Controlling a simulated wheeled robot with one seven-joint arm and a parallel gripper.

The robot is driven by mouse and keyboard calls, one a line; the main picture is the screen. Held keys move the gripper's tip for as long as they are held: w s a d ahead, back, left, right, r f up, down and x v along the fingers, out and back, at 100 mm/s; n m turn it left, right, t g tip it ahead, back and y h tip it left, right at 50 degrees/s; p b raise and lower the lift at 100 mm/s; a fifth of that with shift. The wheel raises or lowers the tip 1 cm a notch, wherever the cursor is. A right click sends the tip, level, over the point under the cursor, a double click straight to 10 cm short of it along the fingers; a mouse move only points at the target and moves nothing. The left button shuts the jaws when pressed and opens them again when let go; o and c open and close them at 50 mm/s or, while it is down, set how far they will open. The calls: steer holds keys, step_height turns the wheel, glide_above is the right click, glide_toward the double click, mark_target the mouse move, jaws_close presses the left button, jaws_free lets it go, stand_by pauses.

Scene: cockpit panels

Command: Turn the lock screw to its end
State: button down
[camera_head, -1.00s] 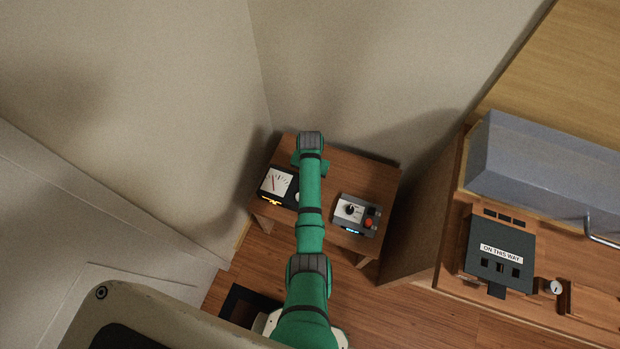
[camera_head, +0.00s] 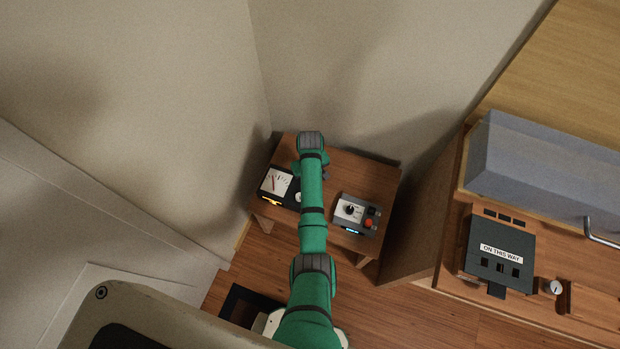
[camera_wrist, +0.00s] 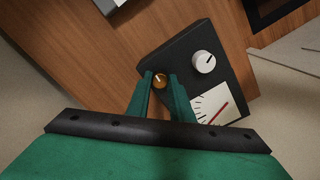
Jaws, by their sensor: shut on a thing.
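The lock screw (camera_wrist: 160,81), a small brass-orange round head with a pale line across it, sits on the black meter box (camera_wrist: 182,66) in the wrist view. My gripper (camera_wrist: 160,77) has a green finger on each side of the screw and is shut on it. In the head view the meter box (camera_head: 268,198) stands at the left of the small wooden table, partly behind my green arm. The screw cannot be made out there.
A white knob (camera_wrist: 204,62) and a white dial with a red needle (camera_wrist: 217,108) are on the same box. A grey control box (camera_head: 355,213) with a knob and red button stands to the right on the table (camera_head: 378,178). Walls rise close behind.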

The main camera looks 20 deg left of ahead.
steer(key=shift+a+n, duration=0.15)
steer(key=shift+n, duration=0.35)
steer(key=c, duration=1.6)
jaws_free()
steer(key=shift+o, duration=0.2)
step_height(320, 180, up, 11)
